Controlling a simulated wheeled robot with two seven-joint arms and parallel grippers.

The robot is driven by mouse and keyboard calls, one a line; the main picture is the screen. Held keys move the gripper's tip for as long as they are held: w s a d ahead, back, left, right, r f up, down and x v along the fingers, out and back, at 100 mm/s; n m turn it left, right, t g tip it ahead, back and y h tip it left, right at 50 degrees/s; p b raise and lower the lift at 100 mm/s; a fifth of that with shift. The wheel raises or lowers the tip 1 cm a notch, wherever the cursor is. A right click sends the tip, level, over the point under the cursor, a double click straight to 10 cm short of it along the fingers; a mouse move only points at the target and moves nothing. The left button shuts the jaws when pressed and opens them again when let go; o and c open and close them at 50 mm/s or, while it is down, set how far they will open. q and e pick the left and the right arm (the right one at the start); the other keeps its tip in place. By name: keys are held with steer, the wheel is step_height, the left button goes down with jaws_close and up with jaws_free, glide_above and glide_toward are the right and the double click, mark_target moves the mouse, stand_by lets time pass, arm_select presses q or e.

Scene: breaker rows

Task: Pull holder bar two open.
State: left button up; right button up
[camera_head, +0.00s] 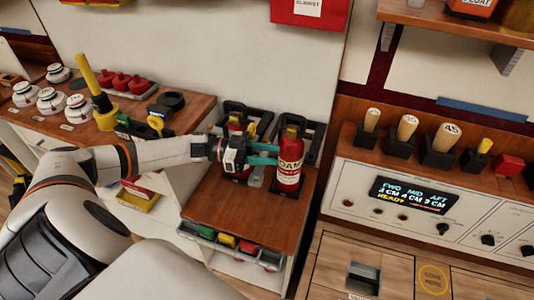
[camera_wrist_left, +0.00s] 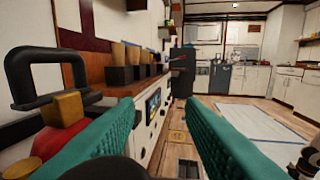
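Two black holder bars stand on a wooden counter in the head view: a left one (camera_head: 250,108) and a right one (camera_head: 305,123). I cannot read which is bar two. A red foam bottle (camera_head: 289,162) stands upright at the right bar. Another red bottle at the left bar is mostly hidden by my wrist. My left gripper (camera_head: 263,153) has teal fingers, spread apart beside the right bottle. In the left wrist view the gap between the fingers (camera_wrist_left: 165,130) is empty; a black bar (camera_wrist_left: 45,52) and a red bottle (camera_wrist_left: 50,148) lie left of them. My right gripper is out of view.
A console with a lit display (camera_head: 412,195) stands right of the counter, with several wooden-topped levers (camera_head: 440,140) above it. Several coloured blocks sit in a tray (camera_head: 235,246) at the counter's front. A yellow lever (camera_head: 92,80) stands at the left. The counter's front top is bare.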

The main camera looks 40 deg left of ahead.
arm_select(q)
step_height(320, 180, up, 10)
stand_by(0.6)
stand_by(0.4)
